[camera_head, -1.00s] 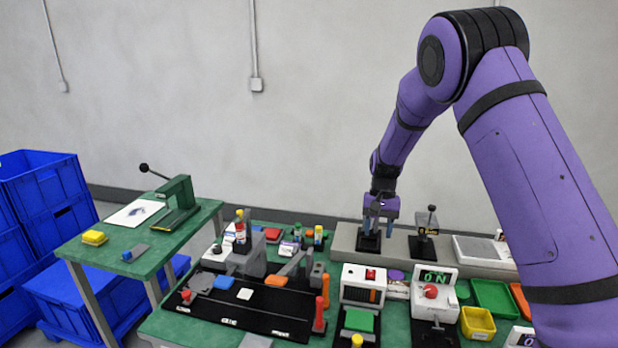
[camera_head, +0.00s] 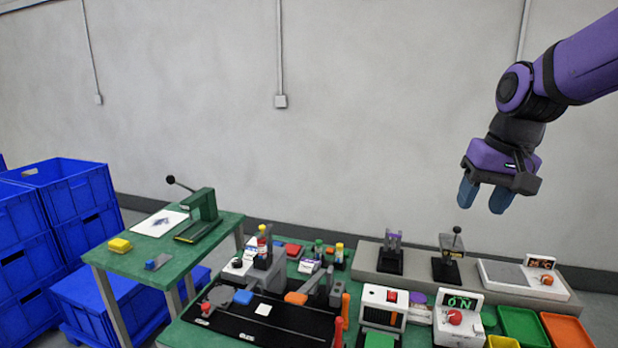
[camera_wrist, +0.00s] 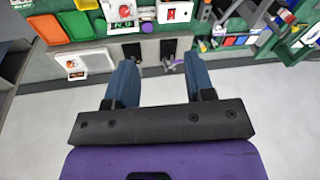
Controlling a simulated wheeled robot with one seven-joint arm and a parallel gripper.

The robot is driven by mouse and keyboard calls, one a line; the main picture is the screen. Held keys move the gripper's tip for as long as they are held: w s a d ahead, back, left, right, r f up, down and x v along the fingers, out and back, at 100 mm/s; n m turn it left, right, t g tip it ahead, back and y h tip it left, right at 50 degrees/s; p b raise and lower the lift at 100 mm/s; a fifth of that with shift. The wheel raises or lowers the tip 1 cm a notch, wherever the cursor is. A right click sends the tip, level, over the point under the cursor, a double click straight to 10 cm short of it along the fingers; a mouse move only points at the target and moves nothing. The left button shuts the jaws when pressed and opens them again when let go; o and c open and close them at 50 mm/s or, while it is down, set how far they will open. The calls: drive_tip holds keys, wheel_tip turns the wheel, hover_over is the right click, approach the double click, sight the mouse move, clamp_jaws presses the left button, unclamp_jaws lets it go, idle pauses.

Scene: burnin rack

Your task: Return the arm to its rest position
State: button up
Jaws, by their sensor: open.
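My purple arm comes in from the upper right of the head view. My gripper (camera_head: 486,196) hangs in the air in front of the wall, well above the grey shelf. Its two blue fingers are apart with nothing between them. In the wrist view the fingers of my gripper (camera_wrist: 158,85) are also spread and empty, with the bench far below. A small stand with a purple top (camera_head: 393,252) is upright on the grey shelf, below and left of the gripper. Beside it is a black lever device (camera_head: 449,258).
The green bench (camera_head: 196,338) is crowded with fixtures, a box with an ON display (camera_head: 458,318) and colored trays, including an orange one (camera_head: 566,332). A side table (camera_head: 140,262) holds a green press (camera_head: 203,211). Blue crates (camera_head: 75,205) stand at left. Air around the gripper is clear.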

drive_tip(key=s+t, duration=0.1)
drive_tip(key=s, duration=0.7)
drive_tip(key=s+d+r+n+t+h, duration=0.1)
drive_tip(key=s+t, duration=0.1)
drive_tip(key=s, duration=0.7)
drive_tip(key=shift+s+d+r, duration=0.2)
drive_tip(key=shift+d+r, duration=0.05)
drive_tip(key=shift+r, duration=0.05)
